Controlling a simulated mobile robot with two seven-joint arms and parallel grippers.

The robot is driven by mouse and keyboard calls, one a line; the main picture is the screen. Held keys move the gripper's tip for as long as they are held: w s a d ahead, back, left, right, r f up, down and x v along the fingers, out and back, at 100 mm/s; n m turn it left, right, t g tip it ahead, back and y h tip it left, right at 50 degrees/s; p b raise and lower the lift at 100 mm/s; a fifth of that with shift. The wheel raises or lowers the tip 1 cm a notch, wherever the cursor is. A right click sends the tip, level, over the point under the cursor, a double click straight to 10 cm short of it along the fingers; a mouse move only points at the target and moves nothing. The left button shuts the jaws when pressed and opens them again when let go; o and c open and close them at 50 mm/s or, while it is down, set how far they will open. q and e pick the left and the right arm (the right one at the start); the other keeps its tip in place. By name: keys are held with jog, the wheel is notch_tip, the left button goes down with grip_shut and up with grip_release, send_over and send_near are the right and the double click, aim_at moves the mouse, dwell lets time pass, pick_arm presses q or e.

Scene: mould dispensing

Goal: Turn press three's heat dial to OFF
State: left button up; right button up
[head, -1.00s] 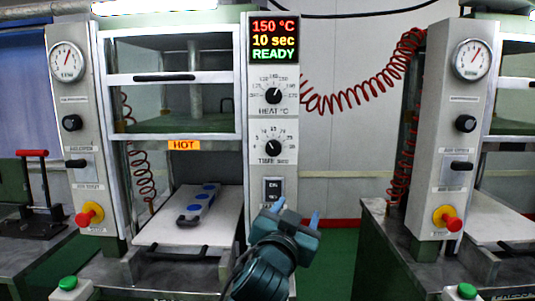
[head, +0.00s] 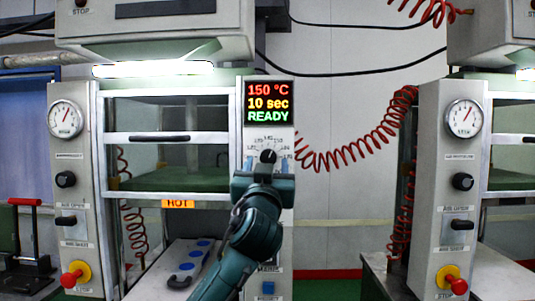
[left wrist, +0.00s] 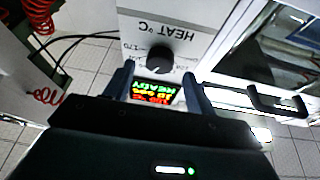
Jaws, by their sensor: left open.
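The heat dial (head: 268,156) is a black round knob on the press's white right-hand panel, below a display (head: 268,103) reading 150 °C, 10 sec, READY. In the left wrist view the dial (left wrist: 160,59) shows beside the "HEAT °C" label, upside down. My left gripper (head: 266,166) is open, its blue fingertips just below and to either side of the dial in the head view. In the left wrist view its fingers (left wrist: 160,78) stand apart with the dial just beyond their tips; contact cannot be told. The lower panel is partly hidden by my left arm. My right gripper is not in view.
An orange HOT label (head: 178,204) marks the press front. A red coiled hose (head: 350,140) hangs to the right, before a second press (head: 447,195).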

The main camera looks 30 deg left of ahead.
aim_at(268, 157)
pick_arm(q)
jog(key=shift+x, duration=1.4)
jog(key=shift+c, duration=0.4)
jog(key=shift+d, duration=0.1)
jog(key=c, duration=0.9)
